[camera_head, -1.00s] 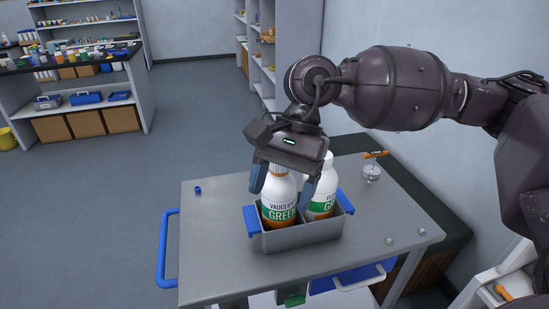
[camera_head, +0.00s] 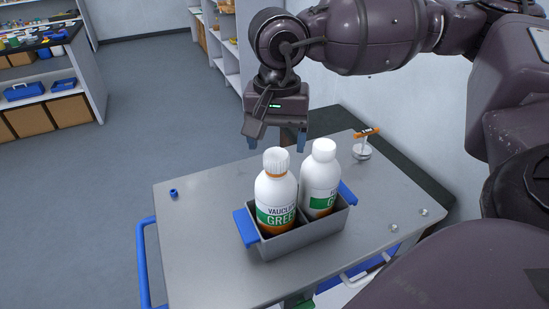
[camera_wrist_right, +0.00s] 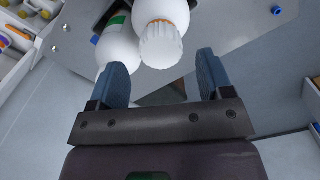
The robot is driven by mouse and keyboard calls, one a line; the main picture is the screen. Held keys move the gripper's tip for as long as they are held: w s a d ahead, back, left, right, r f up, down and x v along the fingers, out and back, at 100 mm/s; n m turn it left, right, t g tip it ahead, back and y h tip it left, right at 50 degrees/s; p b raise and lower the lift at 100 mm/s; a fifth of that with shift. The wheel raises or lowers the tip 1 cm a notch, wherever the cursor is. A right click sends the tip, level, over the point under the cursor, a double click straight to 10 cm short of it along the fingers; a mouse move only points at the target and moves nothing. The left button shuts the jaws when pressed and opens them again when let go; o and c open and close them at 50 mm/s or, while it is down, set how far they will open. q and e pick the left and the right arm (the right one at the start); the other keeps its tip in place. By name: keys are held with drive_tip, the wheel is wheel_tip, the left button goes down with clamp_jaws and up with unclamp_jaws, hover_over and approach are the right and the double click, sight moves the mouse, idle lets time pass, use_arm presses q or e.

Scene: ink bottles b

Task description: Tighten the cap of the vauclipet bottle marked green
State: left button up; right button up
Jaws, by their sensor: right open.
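The white vauclipet bottle with the green label (camera_head: 275,204) stands upright in the left half of a grey bin. Its white ribbed cap (camera_head: 276,161) has a thin orange band showing beneath it. The cap also shows in the right wrist view (camera_wrist_right: 161,45). A second white bottle (camera_head: 320,178) stands upright in the right half; its green label is partly hidden. My left gripper is not in view.
The grey bin (camera_head: 300,240) with blue handles sits on a grey cart top (camera_head: 195,235). A small blue ring (camera_head: 174,194) lies at left. An orange-handled metal object (camera_head: 363,147) stands at back right. Small metal pieces (camera_head: 394,227) lie at right. The left side is mostly clear.

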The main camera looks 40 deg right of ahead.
sight(276, 159)
drive_tip(key=shift+f, duration=2.4)
drive_tip(key=shift+c, duration=0.3)
drive_tip(key=c, duration=0.9)
drive_tip(key=shift+o, duration=0.2)
drive_tip(key=shift+m, duration=0.3)
drive_tip(key=m, duration=0.5)
drive_tip(key=shift+m, duration=0.3)
drive_tip(key=m, duration=0.5)
drive_tip(key=shift+m, duration=0.3)
